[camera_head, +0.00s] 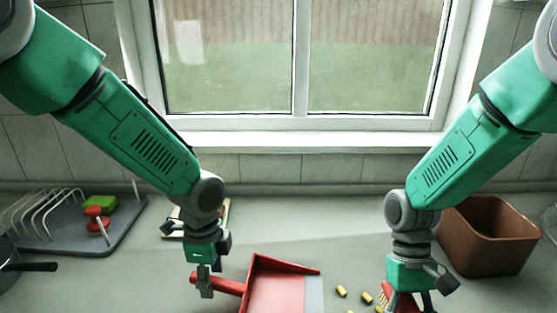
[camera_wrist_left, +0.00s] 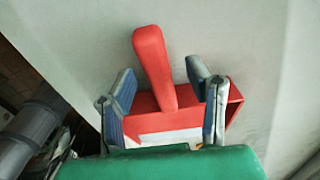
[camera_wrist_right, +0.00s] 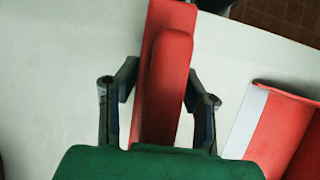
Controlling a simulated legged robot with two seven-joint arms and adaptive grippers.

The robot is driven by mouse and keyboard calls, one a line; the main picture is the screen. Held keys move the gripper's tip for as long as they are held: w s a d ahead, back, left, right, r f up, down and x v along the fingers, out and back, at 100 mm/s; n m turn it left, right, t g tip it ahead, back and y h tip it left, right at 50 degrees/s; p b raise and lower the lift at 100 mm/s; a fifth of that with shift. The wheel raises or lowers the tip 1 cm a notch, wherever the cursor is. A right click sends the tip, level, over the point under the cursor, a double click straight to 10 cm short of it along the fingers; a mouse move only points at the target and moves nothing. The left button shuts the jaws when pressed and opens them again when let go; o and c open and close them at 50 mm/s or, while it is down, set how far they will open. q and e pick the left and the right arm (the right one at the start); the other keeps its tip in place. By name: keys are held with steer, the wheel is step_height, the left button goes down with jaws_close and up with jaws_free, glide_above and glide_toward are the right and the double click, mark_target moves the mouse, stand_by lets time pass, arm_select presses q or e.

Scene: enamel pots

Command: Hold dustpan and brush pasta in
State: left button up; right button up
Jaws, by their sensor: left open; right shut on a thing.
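A red dustpan (camera_head: 262,287) with a pale grey front lip lies on the counter at the bottom middle, its handle pointing left. My left gripper (camera_head: 204,285) is at the handle. In the left wrist view the open fingers (camera_wrist_left: 168,95) stand on both sides of the red handle (camera_wrist_left: 153,60), apart from it. My right gripper (camera_wrist_right: 158,85) is shut on the red brush (camera_wrist_right: 168,85), with a finger on each side of its handle. Several yellow pasta pieces (camera_head: 341,291) lie between the dustpan and the brush. The brush's bristles are mostly hidden in the head view.
A brown bin (camera_head: 487,237) stands at the right. A grey dish rack (camera_head: 95,238) with a green sponge (camera_head: 99,205) and a red-headed item is at the left, beside a dark pan handle (camera_head: 30,267).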

arm_select(q)
steer(key=shift+f, duration=0.85)
jaws_close()
